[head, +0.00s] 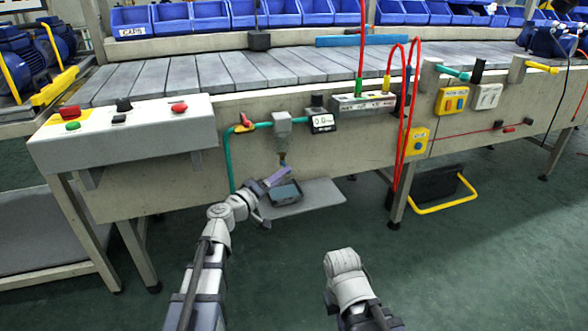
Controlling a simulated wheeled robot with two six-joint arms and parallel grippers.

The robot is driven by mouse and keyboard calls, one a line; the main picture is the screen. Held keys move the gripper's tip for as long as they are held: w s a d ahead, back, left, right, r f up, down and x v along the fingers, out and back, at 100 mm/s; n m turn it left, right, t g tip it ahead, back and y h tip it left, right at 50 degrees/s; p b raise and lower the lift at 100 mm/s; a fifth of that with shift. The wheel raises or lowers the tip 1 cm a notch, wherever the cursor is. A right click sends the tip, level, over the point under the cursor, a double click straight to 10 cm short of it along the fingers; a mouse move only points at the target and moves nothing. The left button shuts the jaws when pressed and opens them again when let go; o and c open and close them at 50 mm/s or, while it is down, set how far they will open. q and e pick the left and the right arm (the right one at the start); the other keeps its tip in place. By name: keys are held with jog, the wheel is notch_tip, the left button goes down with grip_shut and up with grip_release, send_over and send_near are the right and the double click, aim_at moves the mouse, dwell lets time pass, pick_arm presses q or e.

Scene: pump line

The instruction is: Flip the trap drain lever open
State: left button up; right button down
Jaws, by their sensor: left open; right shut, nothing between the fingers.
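The trap (282,125) is a grey bowl-shaped unit in the green air pipe on the bench's front panel, with a narrow drain outlet (283,158) below it. My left gripper (278,181) is just below the outlet, slightly to its left, and is open. A small purple piece shows at the gripper; I cannot tell whether it is the drain lever or another part. I cannot tell whether the gripper touches anything.
A dark open box (287,193) sits on a grey shelf (322,194) below the trap. A red-and-yellow valve (244,123) is left of the trap and a gauge (322,123) right of it. Red hoses (402,150) hang further right. The floor in front is clear.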

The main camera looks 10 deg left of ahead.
pick_arm(q)
jog(key=x, duration=0.7)
jog(key=shift+w+d, duration=0.1)
jog(key=shift+c, duration=0.3)
grip_shut()
